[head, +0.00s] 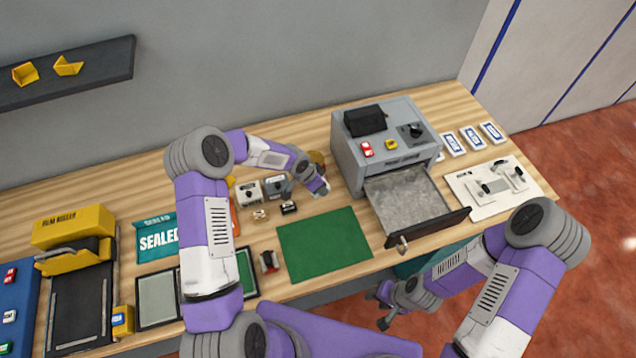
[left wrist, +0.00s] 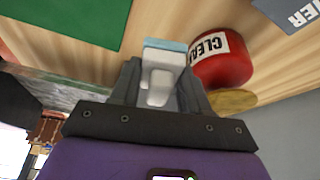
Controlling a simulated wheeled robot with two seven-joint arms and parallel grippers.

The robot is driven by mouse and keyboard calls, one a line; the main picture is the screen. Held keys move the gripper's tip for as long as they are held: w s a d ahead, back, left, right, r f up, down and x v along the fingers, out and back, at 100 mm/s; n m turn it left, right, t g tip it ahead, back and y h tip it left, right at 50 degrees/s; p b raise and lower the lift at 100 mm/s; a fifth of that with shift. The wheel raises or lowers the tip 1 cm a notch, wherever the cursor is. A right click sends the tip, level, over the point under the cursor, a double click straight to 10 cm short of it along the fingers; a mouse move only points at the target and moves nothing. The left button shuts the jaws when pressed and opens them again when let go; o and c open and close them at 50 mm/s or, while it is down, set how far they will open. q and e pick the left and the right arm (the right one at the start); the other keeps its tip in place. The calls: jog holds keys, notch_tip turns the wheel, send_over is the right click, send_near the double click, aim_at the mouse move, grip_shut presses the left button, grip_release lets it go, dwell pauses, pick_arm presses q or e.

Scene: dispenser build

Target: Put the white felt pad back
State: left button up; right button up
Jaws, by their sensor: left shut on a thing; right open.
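My left gripper (left wrist: 160,90) is shut on a small white block with a pale blue end (left wrist: 165,52), which looks like the white felt pad. In the head view the left gripper (head: 319,187) is above the wooden bench, left of the grey machine (head: 372,165) and beyond the green mat (head: 325,243); the held block is too small to make out there. In the left wrist view a red round container lettered "CLEA" (left wrist: 222,60) is right beside the held block. My right gripper (head: 384,304) is open and empty, in front of the bench edge.
The machine's drawer (head: 405,200) stands open toward me. A red and black item (head: 268,262) lies left of the mat. A white fixture board (head: 494,187) is at right. The mat is clear.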

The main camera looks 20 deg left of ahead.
aim_at(322, 200)
pick_arm(q)
jog(key=shift+f+b, duration=1.7)
jog(key=shift+f, duration=1.4)
jog(key=shift+f+b, duration=0.6)
jog(key=o, duration=1.7)
jog(key=shift+o, duration=0.2)
jog(key=shift+r+p, duration=2.45)
jog(key=shift+r, duration=1.6)
